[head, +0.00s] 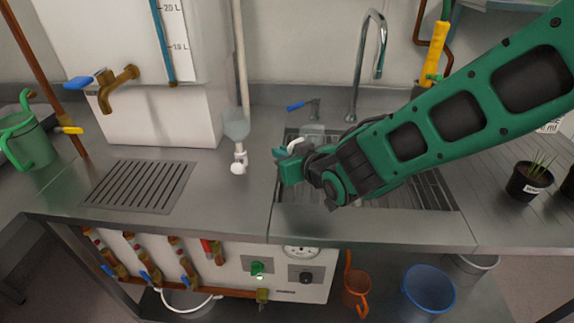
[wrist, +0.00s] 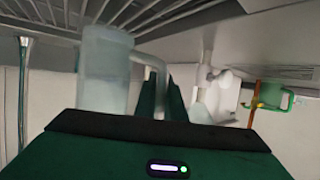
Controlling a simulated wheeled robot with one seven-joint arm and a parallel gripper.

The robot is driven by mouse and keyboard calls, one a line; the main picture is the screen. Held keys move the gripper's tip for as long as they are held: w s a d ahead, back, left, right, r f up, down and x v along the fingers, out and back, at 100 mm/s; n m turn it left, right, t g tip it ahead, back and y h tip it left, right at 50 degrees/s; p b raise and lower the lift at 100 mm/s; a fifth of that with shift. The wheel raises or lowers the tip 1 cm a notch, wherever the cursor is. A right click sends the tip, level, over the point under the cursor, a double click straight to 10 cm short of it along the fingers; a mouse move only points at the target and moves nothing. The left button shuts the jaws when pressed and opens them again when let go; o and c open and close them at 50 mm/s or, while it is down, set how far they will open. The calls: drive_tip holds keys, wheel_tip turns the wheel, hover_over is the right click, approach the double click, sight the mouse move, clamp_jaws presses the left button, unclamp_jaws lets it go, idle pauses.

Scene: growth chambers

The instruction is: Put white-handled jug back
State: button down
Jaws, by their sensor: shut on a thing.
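The white-handled jug is a pale, translucent vessel; in the head view its body (head: 313,131) shows partly behind my gripper, over the slatted drain (head: 420,185) at the sink. My gripper (head: 287,160) is shut on its white handle (head: 295,145). In the wrist view, which looks upside down, the jug body (wrist: 104,75) is left of my gripper (wrist: 162,97), and its handle (wrist: 150,60) runs between the fingers. The jug looks roughly upright. I cannot tell whether its base touches the slats.
The tap (head: 379,45) rises behind the sink. A clear funnel-like vessel with a white valve (head: 238,158) is left of my gripper. A white tank (head: 150,110) with a brass tap stands further left, near a green can (head: 27,142). A potted plant (head: 528,180) is at right.

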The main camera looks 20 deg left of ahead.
drive_tip(key=shift+f, duration=1.95)
drive_tip(key=c, duration=1.8)
unclamp_jaws()
drive_tip(key=shift+f, duration=0.15)
drive_tip(key=shift+c, duration=0.2)
drive_tip(key=shift+s+d+r, duration=0.2)
drive_tip(key=shift+r, duration=0.05)
drive_tip(key=v, duration=1.1)
drive_tip(key=shift+s+d+r, duration=0.1)
drive_tip(key=shift+d+r, duration=0.05)
drive_tip(key=shift+d, duration=0.05)
